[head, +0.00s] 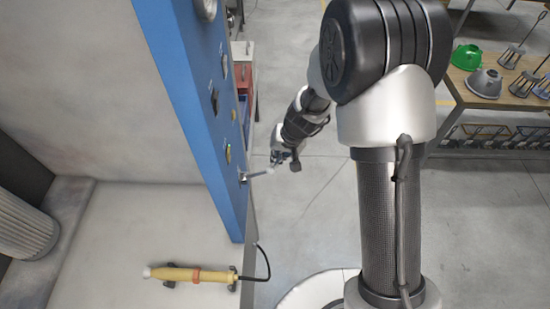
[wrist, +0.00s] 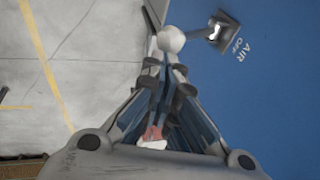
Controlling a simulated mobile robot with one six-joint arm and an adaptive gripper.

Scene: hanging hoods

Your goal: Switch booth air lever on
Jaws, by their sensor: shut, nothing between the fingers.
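The booth air lever (head: 258,175) is a thin grey rod standing out from the blue panel (head: 190,90), low near its edge. In the wrist view its pale round knob (wrist: 171,39) is at my fingertips, and its dark base plate (wrist: 222,31) is on the panel beside white lettering (wrist: 240,50) reading AIR and OFF. My gripper (wrist: 164,66) is shut with nothing between its fingers. The knob is just beyond the tips; I cannot tell whether they touch. In the head view my gripper (head: 279,159) is right beside the lever's outer end.
A yellow tool (head: 190,274) with a black cable lies on the booth's pale surface. A bench (head: 466,95) with green and grey hoods stands at right. Open floor lies between.

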